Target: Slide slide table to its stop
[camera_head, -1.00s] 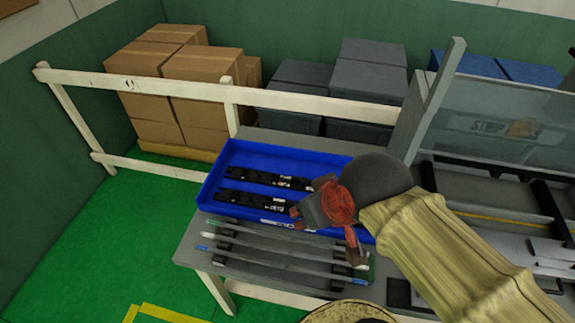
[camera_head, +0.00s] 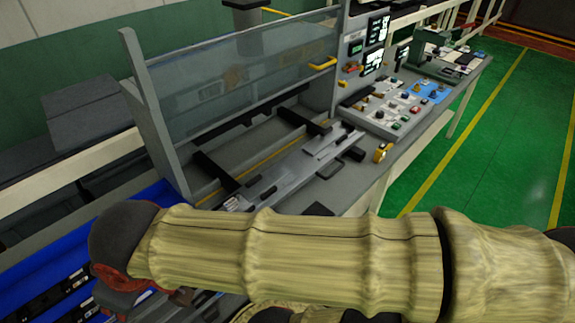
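The wrist end is at the lower left, over the blue tray. A small part of my gripper (camera_head: 125,300) shows below the dark wrist joint. Its fingers are mostly hidden, so I cannot tell whether it is open. It is well left of the slide table and apart from it.
The clear guard (camera_head: 250,75) has a yellow handle (camera_head: 323,63) at its right. A control panel (camera_head: 405,105) with buttons and screens stands to the right. The blue tray (camera_head: 30,252) holds dark parts. Green floor (camera_head: 480,140) with yellow lines is free at right.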

